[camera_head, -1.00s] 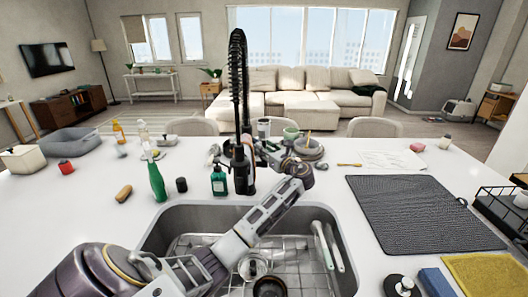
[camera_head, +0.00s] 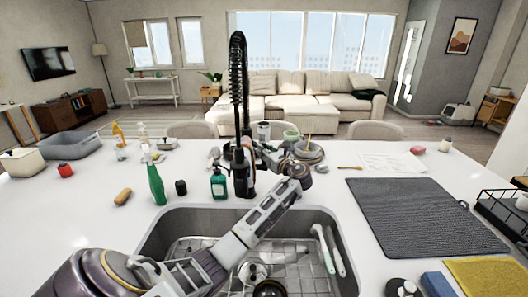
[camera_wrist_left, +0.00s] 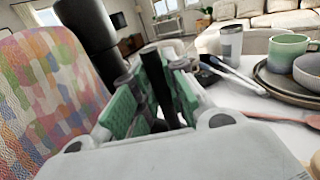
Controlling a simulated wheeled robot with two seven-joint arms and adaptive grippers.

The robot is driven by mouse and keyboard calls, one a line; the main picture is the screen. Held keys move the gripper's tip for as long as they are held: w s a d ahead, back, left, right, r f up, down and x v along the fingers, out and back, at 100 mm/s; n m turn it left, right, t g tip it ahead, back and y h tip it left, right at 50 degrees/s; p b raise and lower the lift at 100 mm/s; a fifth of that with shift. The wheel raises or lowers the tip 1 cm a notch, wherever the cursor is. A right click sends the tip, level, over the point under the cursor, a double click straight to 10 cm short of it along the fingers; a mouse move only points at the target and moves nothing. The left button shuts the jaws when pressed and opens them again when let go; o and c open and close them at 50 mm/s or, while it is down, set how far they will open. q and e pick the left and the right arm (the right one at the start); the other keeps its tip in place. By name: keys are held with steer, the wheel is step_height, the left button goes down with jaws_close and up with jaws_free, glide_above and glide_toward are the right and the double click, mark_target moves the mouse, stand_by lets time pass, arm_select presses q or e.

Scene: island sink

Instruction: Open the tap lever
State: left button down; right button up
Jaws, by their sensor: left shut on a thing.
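The tall black spring tap (camera_head: 240,90) stands upright behind the sink (camera_head: 180,215), and its dark body also shows in the wrist view (camera_wrist_left: 88,30). The tap lever (camera_wrist_left: 157,80) is a thin black bar between the green-padded fingers of my left gripper (camera_wrist_left: 150,105). My left gripper is shut on the lever, just right of the tap body. In the head view my left arm reaches across the sink, and the fingers and lever are hard to make out among the dishes behind. My right gripper is not in view.
A green soap bottle (camera_head: 218,183) and a green spray bottle (camera_head: 156,183) stand left of the tap. Stacked plates (camera_head: 308,152) and dishes crowd its right side. A dark drying mat (camera_head: 420,215) lies at right. A colourful patterned surface (camera_wrist_left: 45,90) is close by in the wrist view.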

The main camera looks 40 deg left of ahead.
arm_select(q)
steer(key=shift+s+d, duration=0.1)
steer(key=shift+s, duration=0.05)
steer(key=shift+s+d+n+y, duration=0.35)
steer(key=shift+n+y, duration=0.15)
steer(key=shift+y, duration=0.2)
steer(key=c, duration=1.4)
jaws_free()
steer(key=shift+c, duration=0.2)
steer(key=v, duration=1.2)
